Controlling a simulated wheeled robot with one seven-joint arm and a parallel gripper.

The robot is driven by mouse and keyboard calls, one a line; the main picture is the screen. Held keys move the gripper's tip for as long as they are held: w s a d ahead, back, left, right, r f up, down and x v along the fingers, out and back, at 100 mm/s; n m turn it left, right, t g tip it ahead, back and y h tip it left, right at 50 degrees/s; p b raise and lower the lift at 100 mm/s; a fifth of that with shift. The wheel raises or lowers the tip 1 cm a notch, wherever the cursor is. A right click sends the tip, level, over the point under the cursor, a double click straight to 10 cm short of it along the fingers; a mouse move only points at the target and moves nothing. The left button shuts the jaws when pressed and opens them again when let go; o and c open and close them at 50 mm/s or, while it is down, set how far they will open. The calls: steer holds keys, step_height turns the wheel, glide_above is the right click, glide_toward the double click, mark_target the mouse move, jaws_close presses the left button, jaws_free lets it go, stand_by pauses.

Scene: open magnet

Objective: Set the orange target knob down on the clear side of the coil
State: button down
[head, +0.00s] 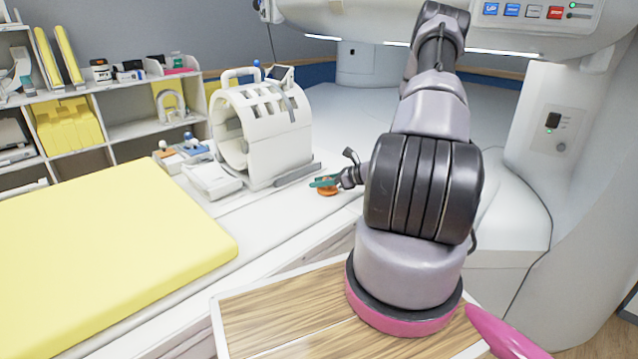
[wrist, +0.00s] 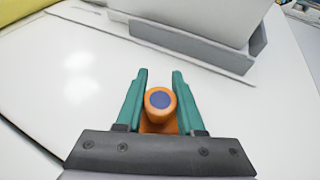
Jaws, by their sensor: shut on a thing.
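The orange target knob (wrist: 161,101) has a round top with a dark blue disc and a wider orange base below. In the wrist view it is between the green fingers of my gripper (wrist: 160,92), which is shut on it. In the head view the knob (head: 328,190) shows just under my gripper (head: 324,182), over the white table to the right of the coil. The white cage-shaped coil (head: 262,130) stands upright on the table, with a grey strip along its base. Whether the knob touches the table is hard to tell.
A yellow pad (head: 110,255) covers the table's left front. Small devices with blue knobs (head: 185,148) stand left of the coil. Shelves (head: 85,100) line the back left, and the scanner (head: 540,130) rises at right. The white tabletop (wrist: 70,75) near the knob is clear.

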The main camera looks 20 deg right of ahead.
steer(key=shift+f, duration=0.15)
steer(key=c, duration=0.5)
jaws_free()
steer(key=shift+f, duration=0.1)
